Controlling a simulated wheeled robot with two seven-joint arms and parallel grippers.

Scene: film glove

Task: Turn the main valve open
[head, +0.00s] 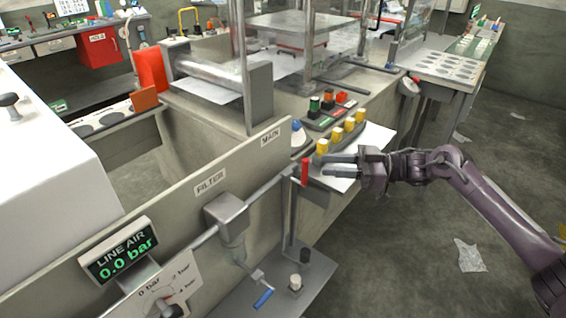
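The main valve is on the pipe below the "MAIN" label (270,138) on the grey panel. Its red handle (305,172) stands upright at the pipe's right end. My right gripper (327,166) comes in from the right with its fingers pointing left at the red handle. The fingers are apart, with a gap between them, and the tips are just right of the handle. I cannot tell whether they touch it. The line air display (121,252) reads 0.0 bar. My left gripper is not in view.
A filter unit (227,213) hangs on the pipe, with a blue lever (263,298) below. A pressure knob (170,308) is at the lower left.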

